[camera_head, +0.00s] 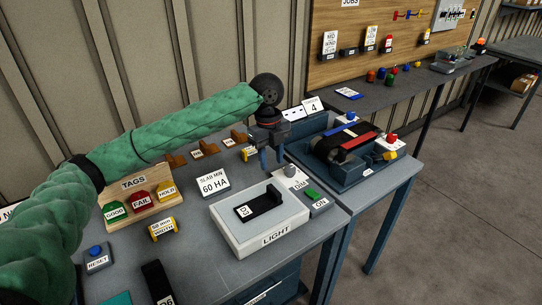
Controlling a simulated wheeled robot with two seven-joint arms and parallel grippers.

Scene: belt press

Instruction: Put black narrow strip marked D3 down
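My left gripper (273,165) hangs above and behind the strip, fingers pointing down. Its two fingers are apart with nothing seen between them, and it is clear of the strip. My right gripper is out of view.
A DIM knob (290,171) and green ON switch (311,194) sit right of the light box. A SLAB MIN 60 HA sign (213,183) stands behind it. A tag rack (139,203) is left. A belt press (345,148) stands on the right.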

